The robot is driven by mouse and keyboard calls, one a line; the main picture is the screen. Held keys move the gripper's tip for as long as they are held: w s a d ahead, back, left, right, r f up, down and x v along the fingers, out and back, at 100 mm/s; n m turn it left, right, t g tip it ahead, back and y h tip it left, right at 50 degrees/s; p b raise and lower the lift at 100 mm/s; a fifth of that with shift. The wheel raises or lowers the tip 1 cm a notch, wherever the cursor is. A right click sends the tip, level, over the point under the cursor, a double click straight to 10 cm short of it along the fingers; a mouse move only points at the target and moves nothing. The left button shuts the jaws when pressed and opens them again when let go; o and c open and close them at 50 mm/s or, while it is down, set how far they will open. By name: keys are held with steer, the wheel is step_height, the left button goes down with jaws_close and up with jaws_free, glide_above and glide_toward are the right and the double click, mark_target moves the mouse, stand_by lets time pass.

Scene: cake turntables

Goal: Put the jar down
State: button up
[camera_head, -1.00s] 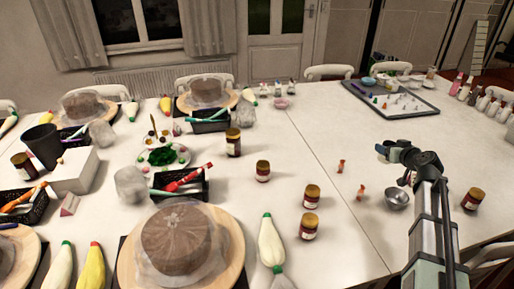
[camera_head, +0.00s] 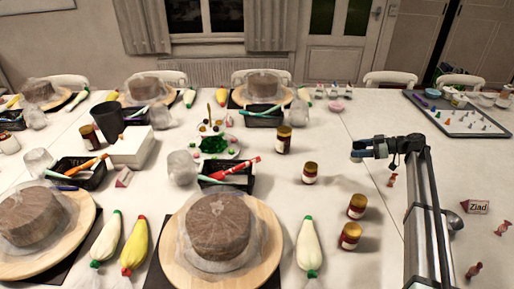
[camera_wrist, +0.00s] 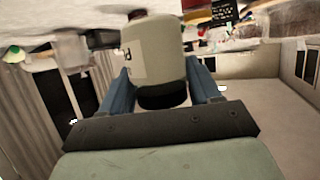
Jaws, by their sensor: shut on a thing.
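In the wrist view a pale beige jar (camera_wrist: 153,52) with a dark end toward the camera sits between the blue fingers of my gripper (camera_wrist: 162,88). My gripper is shut on it. In the head view my gripper (camera_head: 360,150) points left above the table (camera_head: 335,130), right of the standing jars; I cannot clearly make out the held jar there.
A wooden turntable with a wrapped cake (camera_head: 220,226) stands front centre, beside a white piping bag (camera_head: 309,247). A black basket (camera_head: 230,178) lies behind it. Bare table lies around the jars.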

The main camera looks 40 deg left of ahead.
steer(key=shift+f, duration=5)
steer(key=o, duration=1.1)
steer(key=shift+f, duration=0.15)
steer(key=shift+r, duration=0.2)
steer(key=v, duration=1.2)
